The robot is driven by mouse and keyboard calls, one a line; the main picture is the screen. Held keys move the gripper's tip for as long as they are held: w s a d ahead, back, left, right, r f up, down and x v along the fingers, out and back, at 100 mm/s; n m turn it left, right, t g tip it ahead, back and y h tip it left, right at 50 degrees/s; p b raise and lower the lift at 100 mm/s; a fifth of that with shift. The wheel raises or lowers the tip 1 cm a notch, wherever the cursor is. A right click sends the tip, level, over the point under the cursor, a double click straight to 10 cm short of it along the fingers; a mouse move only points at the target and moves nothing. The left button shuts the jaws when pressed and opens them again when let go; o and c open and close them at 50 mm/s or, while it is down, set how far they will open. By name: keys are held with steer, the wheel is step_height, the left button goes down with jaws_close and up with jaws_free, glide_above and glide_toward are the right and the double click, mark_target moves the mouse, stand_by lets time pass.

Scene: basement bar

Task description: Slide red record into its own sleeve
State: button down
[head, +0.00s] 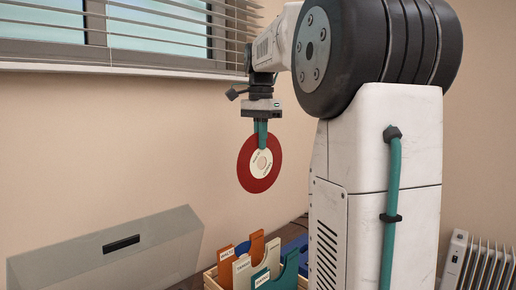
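The red record (247,172) hangs upright in the head view, with a cream label and a small centre hole. My gripper (262,147) points down, with its teal fingers on the record's upper part, and appears shut on it. The record is above a crate (211,280) and apart from the sleeves. I cannot tell which sleeve belongs to the red record. The crate's right side is hidden behind my arm.
A grey box-like panel with a dark slot (160,252) stands left of the crate. A blue item (297,243) is behind the sleeves. A window with blinds (150,30) is on the wall behind. A white radiator (478,262) is at right. Air around the record is clear.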

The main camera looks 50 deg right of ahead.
steer(key=shift+r, duration=2.3)
steer(key=shift+a+f, duration=0.1)
steer(key=shift+a, duration=0.1)
steer(key=shift+h, duration=0.3)
steer(key=f, duration=1.3)
steer(key=a+f, duration=0.1)
steer(key=f, duration=0.6)
steer(key=shift+a+f, duration=0.1)
steer(key=shift+f, duration=2.8)
steer(key=shift+f, duration=0.7)
steer(key=shift+f, duration=0.3)
steer(key=shift+f, duration=1.05)
